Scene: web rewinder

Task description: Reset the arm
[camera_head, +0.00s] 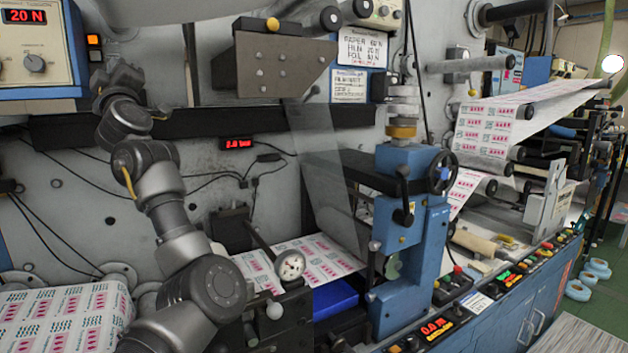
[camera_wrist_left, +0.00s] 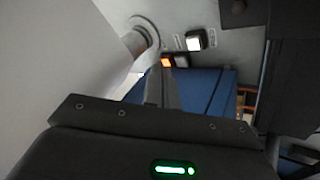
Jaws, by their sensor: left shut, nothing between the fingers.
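My left arm rises from the bottom of the head view and reaches to the upper left. My left gripper (camera_head: 112,76) is beside the lower right of the tension controller (camera_head: 60,88), small and dark there. In the left wrist view the gripper's fingers (camera_wrist_left: 163,80) are shut with nothing between them. Their tips appear close to an orange lit button (camera_wrist_left: 167,62), and I cannot tell whether they touch it. A white lit button (camera_wrist_left: 194,41) is near it. My right gripper is not in view.
The controller display (camera_head: 24,17) reads 20 N. A dark bar (camera_head: 230,122) runs across the wall behind my arm. A blue press frame (camera_head: 410,240) with a handwheel (camera_head: 443,172) stands further right.

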